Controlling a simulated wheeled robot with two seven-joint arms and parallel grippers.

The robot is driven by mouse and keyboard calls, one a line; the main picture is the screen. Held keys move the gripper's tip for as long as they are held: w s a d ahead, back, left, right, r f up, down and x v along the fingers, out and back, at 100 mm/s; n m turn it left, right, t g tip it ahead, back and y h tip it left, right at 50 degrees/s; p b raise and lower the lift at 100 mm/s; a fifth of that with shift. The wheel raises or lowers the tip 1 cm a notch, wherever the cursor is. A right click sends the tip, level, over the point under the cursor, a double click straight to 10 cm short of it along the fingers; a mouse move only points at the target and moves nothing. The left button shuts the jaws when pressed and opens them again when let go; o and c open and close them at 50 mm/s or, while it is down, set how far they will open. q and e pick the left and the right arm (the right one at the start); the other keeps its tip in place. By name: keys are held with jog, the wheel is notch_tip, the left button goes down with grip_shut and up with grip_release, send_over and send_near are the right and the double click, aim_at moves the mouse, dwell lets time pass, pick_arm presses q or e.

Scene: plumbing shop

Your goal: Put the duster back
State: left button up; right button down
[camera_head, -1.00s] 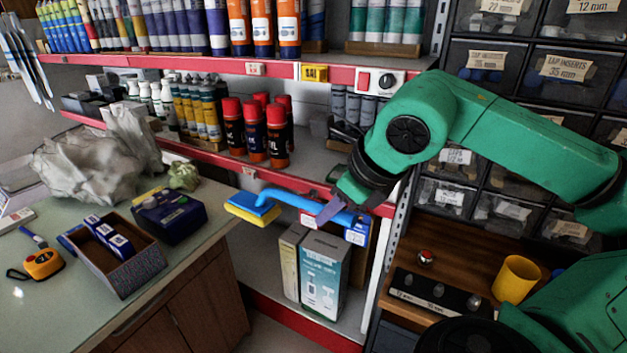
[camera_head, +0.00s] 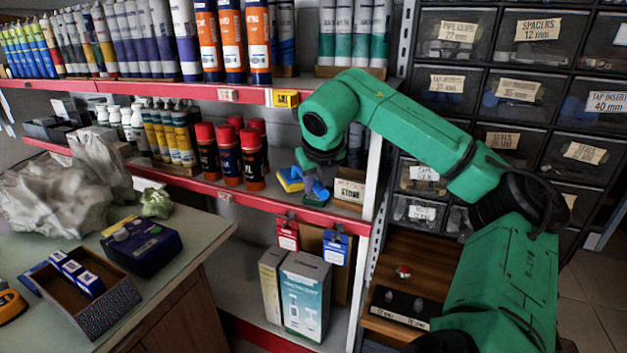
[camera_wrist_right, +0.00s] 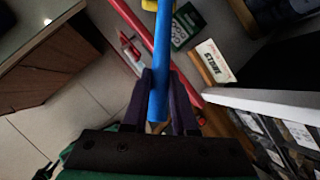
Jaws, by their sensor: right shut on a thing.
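The duster has a blue handle and a yellow-and-blue head (camera_head: 289,181). My right gripper (camera_head: 312,188) is shut on its handle, at the front of the middle shelf (camera_head: 270,209), just left of a labelled box (camera_head: 350,190). In the right wrist view the blue handle (camera_wrist_right: 161,60) runs away from me between the dark fingers (camera_wrist_right: 159,105), with a bit of yellow at the top edge. I cannot tell whether the duster touches the shelf. My left gripper is out of view.
Red-capped cans (camera_head: 228,152) stand left of the duster. Red and blue tags (camera_head: 335,248) hang from the shelf edge above cartons (camera_head: 304,294). A grey upright (camera_head: 374,190) and drawers (camera_head: 440,90) are on the right. The counter (camera_head: 190,240) is at left.

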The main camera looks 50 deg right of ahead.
jog(key=shift+w+d+r+p, duration=0.1)
jog(key=shift+w+d+p, duration=0.2)
jog(key=shift+w+d, duration=0.3)
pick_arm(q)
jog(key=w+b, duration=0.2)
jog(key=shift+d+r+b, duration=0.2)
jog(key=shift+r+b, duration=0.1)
pick_arm(e)
notch_tip(320, 180, down, 4)
jog(key=shift+r, duration=0.2)
jog(key=c, duration=0.7)
grip_release()
